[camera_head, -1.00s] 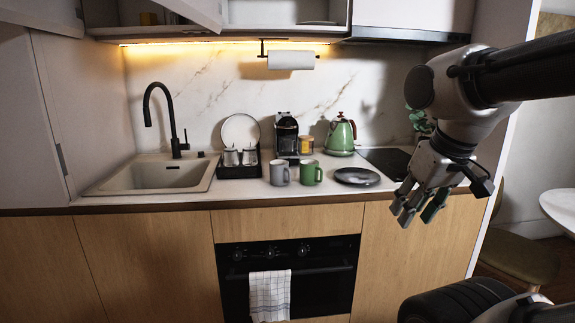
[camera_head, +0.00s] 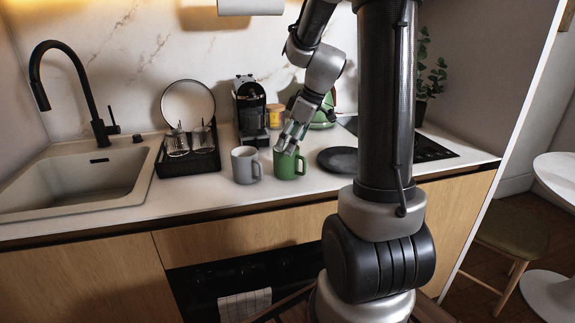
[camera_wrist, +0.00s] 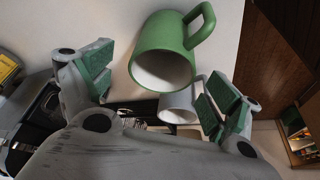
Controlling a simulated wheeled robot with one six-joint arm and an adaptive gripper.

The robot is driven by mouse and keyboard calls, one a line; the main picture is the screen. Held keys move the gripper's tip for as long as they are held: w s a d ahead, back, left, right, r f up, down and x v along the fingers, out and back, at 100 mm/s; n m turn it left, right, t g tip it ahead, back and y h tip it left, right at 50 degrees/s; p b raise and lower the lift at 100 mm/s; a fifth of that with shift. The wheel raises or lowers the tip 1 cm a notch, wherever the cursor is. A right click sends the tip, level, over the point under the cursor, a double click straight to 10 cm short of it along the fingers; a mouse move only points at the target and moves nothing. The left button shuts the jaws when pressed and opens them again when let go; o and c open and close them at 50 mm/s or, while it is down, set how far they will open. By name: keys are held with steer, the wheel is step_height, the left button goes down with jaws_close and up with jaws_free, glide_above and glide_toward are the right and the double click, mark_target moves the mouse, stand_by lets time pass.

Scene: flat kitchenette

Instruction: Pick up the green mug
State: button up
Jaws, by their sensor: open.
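The green mug (camera_head: 287,165) stands upright on the counter, just right of a grey mug (camera_head: 245,165). My gripper (camera_head: 290,140) is above and at the green mug in the head view, its fingers hiding part of the rim. In the wrist view, my gripper (camera_wrist: 155,95) is open, with green-padded fingers to the left and right. The green mug (camera_wrist: 165,42) shows ahead between and beyond the fingertips, its mouth toward the camera and its handle at the upper right. Part of the grey mug (camera_wrist: 178,105) shows below it. Whether a finger touches the green mug I cannot tell.
A black plate (camera_head: 338,160) lies right of the green mug. Behind stand a coffee machine (camera_head: 250,110), a yellow-labelled jar (camera_head: 275,116) and a green kettle (camera_head: 322,122), partly hidden. A dish rack (camera_head: 205,162) and sink (camera_head: 75,180) are on the left. The counter front is clear.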

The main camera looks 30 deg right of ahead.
mark_target(283, 159)
steer(key=x, duration=0.6)
steer(key=shift+s+a+f, duration=0.1)
steer(key=shift+a+f, duration=0.05)
steer(key=shift+f, duration=0.2)
steer(key=c, duration=1.3)
